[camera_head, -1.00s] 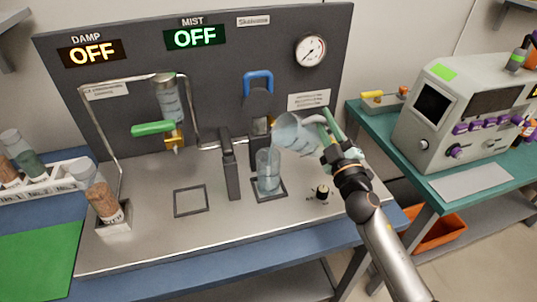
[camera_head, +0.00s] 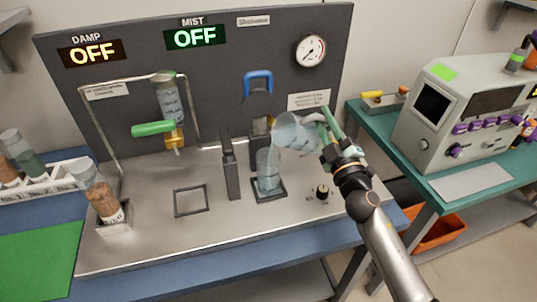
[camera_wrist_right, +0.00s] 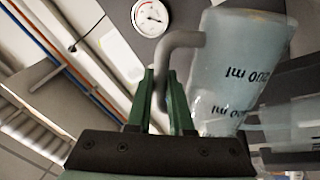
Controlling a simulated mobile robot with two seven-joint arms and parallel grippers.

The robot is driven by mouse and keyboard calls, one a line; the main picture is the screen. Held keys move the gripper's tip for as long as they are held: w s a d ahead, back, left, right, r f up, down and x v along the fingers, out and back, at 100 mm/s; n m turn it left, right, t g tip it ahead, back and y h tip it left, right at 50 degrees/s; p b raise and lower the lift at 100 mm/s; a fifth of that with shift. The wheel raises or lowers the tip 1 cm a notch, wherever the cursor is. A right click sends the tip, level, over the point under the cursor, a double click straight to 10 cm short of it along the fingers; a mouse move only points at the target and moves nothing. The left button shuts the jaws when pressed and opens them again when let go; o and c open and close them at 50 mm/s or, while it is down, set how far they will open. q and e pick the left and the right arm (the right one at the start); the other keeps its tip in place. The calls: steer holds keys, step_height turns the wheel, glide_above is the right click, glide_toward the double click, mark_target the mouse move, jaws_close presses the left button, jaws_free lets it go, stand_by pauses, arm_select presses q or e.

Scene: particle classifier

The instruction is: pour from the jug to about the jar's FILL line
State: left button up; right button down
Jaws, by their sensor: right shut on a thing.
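My right gripper (camera_head: 335,138) is shut on the handle of the clear jug (camera_head: 296,132). The jug is tilted to the left, its mouth above the clear jar (camera_head: 268,172). The jar stands upright inside a square frame on the steel bench. Bluish liquid shows in the jar, but its level against the FILL line is too small to read. In the right wrist view the green fingers (camera_wrist_right: 171,100) close around the jug's grey handle, and the jug (camera_wrist_right: 238,70) shows volume marks. My left gripper is not in view.
A dark upright post (camera_head: 230,168) stands just left of the jar. An empty square frame (camera_head: 190,200) lies further left. A black knob (camera_head: 322,192) sits to the right. A tube of brown grains (camera_head: 103,200) stands at the left front.

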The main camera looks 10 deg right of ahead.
steer(key=shift+s+a+r+n+y, duration=0.1)
steer(key=shift+a+r+n+y, duration=0.15)
steer(key=shift+r+n, duration=0.25)
steer(key=shift+a+r+n+y, duration=0.2)
steer(key=shift+r+n, duration=0.15)
steer(key=shift+n, duration=0.25)
stand_by(1.6)
steer(key=f+m, duration=0.1)
steer(key=d+f+m+h, duration=0.1)
steer(key=m, duration=0.1)
steer(key=d+f+m+h, duration=0.1)
steer(key=m, duration=0.1)
steer(key=shift+f+b, duration=0.3)
steer(key=shift+f, duration=0.05)
steer(key=shift+r, duration=0.15)
steer(key=shift+d+m+g+p, duration=0.3)
steer(key=shift+d+m+p, duration=0.05)
steer(key=shift+m+p, duration=0.5)
steer(key=shift+w+d+f+m+h, duration=0.3)
steer(key=shift+d+f+m+h, duration=0.3)
steer(key=shift+f+m, duration=0.25)
steer(key=shift+w+d+f+m+g+p, duration=0.25)
steer(key=shift+d+m+g+p, duration=0.35)
steer(key=shift+m+p, duration=0.5)
steer(key=shift+w+d+f+m+g+p, duration=0.2)
steer(key=shift+d+f+m+g+p, duration=0.15)
steer(key=shift+d+m+p, duration=0.7)
steer(key=shift+w+d+f+m+g+p, duration=0.25)
steer(key=shift+d+m+g+p, duration=0.2)
steer(key=shift+m+p, duration=0.65)
